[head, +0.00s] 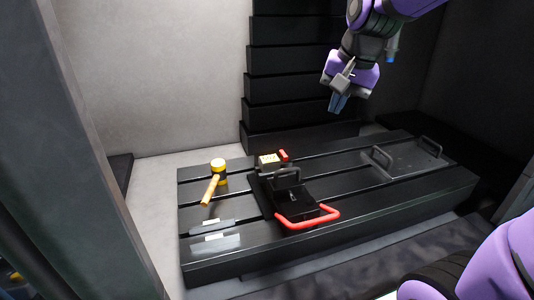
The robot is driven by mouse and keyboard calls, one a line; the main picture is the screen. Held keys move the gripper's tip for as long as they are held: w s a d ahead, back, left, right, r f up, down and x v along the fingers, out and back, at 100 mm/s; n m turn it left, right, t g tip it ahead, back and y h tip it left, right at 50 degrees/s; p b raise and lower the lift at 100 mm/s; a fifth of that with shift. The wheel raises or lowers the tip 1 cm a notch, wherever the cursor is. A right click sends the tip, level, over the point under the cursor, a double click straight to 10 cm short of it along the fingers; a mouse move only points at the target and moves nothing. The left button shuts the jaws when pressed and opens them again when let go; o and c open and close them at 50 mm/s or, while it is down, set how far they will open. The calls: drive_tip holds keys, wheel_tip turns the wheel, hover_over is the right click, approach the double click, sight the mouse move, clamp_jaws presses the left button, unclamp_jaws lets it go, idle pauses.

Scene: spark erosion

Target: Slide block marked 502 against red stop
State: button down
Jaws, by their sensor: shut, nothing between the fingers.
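A pale, brass-coloured block (268,163) sits on the dark slotted table, toward its back edge. Its marking is too small to read, so I cannot tell whether it is 502. A small red piece (283,155) stands right beside it on its right; I cannot tell whether they touch. My gripper (337,103) is shut and empty. It hangs high above the back of the table, to the right of the block and well apart from it.
A yellow-headed mallet (210,190) lies at the table's left. A black fixture (285,192) with a red U-shaped handle (308,218) stands mid-table. Flat metal pieces (214,243) lie front left. A black plate with handles (410,158) lies at the right. Stepped black covers (290,88) rise behind.

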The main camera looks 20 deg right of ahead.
sight(267, 161)
drive_tip(key=w+d+f+m+g, duration=0.35)
drive_tip(key=w+f+m, duration=0.75)
drive_tip(key=w+f, duration=1.05)
drive_tip(key=shift+t+y, duration=0.25)
drive_tip(key=shift+y, duration=0.15)
drive_tip(key=a, duration=0.4)
drive_tip(key=a+f, duration=0.1)
drive_tip(key=a, duration=0.6)
drive_tip(key=shift+s+a+f, duration=0.35)
drive_tip(key=shift+s, duration=0.05)
drive_tip(key=shift+f, duration=0.25)
drive_tip(key=shift+s+f, duration=0.1)
drive_tip(key=shift+f, duration=0.05)
